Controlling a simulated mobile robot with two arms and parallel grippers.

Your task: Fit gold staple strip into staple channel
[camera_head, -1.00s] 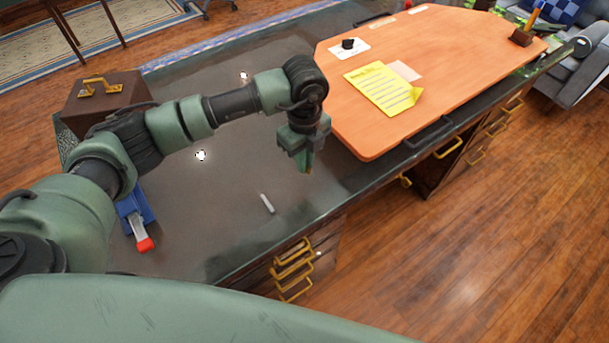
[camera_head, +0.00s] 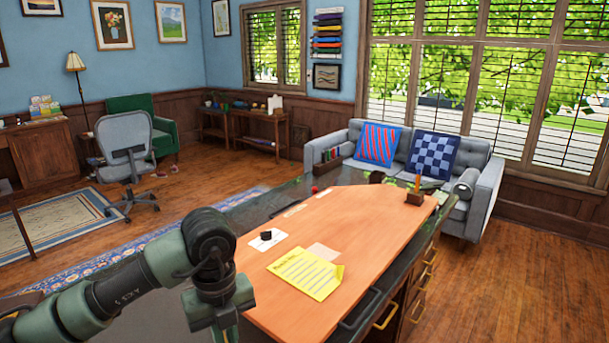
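My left arm reaches in from the lower left. My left gripper (camera_head: 222,318) hangs down beside the left edge of the orange-topped board, and its fingertips are cut off by the bottom edge of the picture. I cannot tell whether it is open or shut, or whether it holds anything. No gold staple strip and no staple channel show in this view. The blue and red stapler-like thing seen a second ago is now out of frame. My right gripper is not in view.
The orange board (camera_head: 330,245) lies on the dark desk and bears a yellow note sheet (camera_head: 305,273), a small black object (camera_head: 266,235) on a white card and a pen holder (camera_head: 415,198). A grey sofa (camera_head: 478,205) stands behind. Open wood floor (camera_head: 530,260) lies to the right.

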